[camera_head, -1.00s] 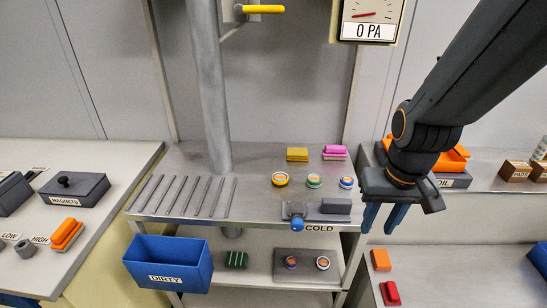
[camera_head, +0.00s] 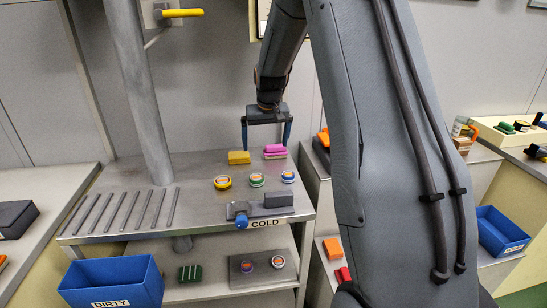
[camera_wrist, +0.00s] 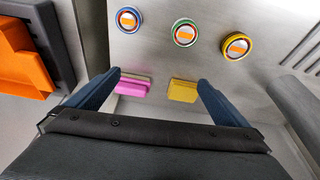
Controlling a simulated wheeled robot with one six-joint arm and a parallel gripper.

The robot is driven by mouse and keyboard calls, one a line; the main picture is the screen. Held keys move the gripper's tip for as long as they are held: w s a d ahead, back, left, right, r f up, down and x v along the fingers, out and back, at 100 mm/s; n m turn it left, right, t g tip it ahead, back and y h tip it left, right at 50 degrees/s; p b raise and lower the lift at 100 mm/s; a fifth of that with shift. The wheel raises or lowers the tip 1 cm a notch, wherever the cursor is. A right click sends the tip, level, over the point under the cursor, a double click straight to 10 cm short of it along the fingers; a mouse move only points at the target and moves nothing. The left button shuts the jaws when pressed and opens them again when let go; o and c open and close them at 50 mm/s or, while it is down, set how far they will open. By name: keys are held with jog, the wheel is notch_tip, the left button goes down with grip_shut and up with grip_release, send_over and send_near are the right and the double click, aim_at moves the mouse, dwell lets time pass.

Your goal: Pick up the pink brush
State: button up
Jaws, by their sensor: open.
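The pink brush (camera_head: 275,149) lies at the back of the metal table, with a pale layer under its pink top. In the wrist view the pink brush (camera_wrist: 133,87) lies close beside the left finger, which partly overlaps it. A yellow sponge-like block (camera_head: 239,157) lies just to its left in the head view; the yellow block (camera_wrist: 183,91) also shows near the right finger in the wrist view. My gripper (camera_head: 266,148) is open and empty, pointing down above the back of the table, its fingers spread over the brush and yellow block.
Three round tins, yellow (camera_head: 222,182), green (camera_head: 257,180) and blue (camera_head: 288,176), stand in front of the brush. A grey device with a blue knob (camera_head: 241,221) sits at the front edge. A blue DIRTY bin (camera_head: 112,283) hangs at the front left. Slots line the table's left.

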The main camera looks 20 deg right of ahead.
jog(key=b, duration=0.1)
send_over(275, 145)
jog(key=s, duration=0.2)
jog(key=f, duration=0.2)
jog(key=shift+a+f+m+t, duration=0.25)
jog(key=shift+f+m+t, duration=0.05)
jog(key=shift+m, duration=0.1)
jog(key=shift+p+x, duration=0.3)
jog(key=shift+x, duration=0.85)
jog(key=p+x, duration=0.1)
jog(key=x, duration=0.1)
jog(key=p+x, duration=0.1)
jog(key=x, duration=0.1)
jog(key=shift+s+f, duration=0.1)
jog(key=shift+s, duration=0.35)
jog(key=shift+w+d+f, duration=0.1)
jog(key=shift+w+f, duration=0.2)
jog(key=shift+f, duration=0.35)
jog(key=c, duration=1.2)
jog(key=shift+o, duration=0.2)
jog(key=shift+r, duration=0.1)
